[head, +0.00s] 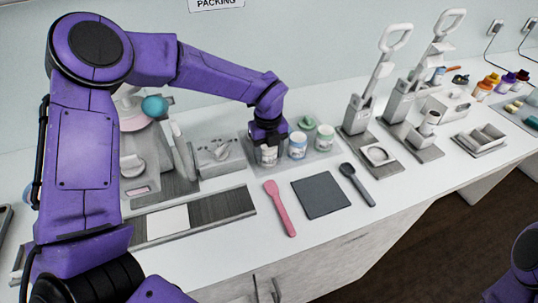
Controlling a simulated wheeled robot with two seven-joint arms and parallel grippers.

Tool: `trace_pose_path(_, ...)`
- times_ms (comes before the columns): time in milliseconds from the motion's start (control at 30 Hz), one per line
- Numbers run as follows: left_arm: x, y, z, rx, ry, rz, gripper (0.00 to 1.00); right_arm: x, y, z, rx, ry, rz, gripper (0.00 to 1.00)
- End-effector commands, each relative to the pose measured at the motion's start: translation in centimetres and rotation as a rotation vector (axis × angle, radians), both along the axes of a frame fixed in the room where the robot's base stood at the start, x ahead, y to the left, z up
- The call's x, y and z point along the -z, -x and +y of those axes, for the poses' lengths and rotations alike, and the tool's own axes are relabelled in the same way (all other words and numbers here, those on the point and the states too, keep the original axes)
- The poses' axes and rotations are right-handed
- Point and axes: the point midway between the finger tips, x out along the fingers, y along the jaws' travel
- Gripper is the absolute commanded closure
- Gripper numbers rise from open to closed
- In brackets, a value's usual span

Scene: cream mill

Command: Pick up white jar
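Several small white jars stand on a light tray (322,159) at the back of the white counter. One white jar (268,157) is directly under my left gripper (268,147), which points down with its dark fingers around the jar's top. The gripper hides the jar's lid, and I cannot tell whether the fingers press on it. Beside it to the right are a jar with a blue band (297,147) and a jar with a green band (325,138). Only purple parts of my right arm show at the bottom right; its gripper is out of view.
In front lie a pink spatula (280,208), a dark square mat (321,195) and a dark spoon (357,184). A green-topped item (307,123) is behind the jars. Two lever presses (372,100) stand to the right. A grey device (215,155) is left of the tray.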

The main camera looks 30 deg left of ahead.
Motion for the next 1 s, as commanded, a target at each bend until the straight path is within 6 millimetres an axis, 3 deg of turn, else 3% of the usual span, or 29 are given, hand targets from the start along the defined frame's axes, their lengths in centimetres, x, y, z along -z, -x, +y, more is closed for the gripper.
trace_pose_path(300, -0.4, 0.0, 0.0, 0.001, 0.0, 0.0, 0.72, -0.3, 0.0, 0.0, 0.0, 0.0, 0.0, 0.57)
trace_pose_path(533, -4.3, 0.2, -0.1, 0.003, 0.001, 0.0, 0.72, -3.2, 0.0, 0.0, 0.0, 0.0, 0.0, 0.57)
trace_pose_path(767, -10.0, 4.8, -1.8, 0.004, 0.002, -0.001, 0.72, -6.2, 0.0, 0.0, 0.0, 0.0, 0.0, 0.57)
trace_pose_path(1000, -11.9, 10.5, -3.8, 0.004, 0.001, 0.001, 0.72, -6.2, 0.0, 0.0, 0.0, 0.0, 0.0, 0.57)
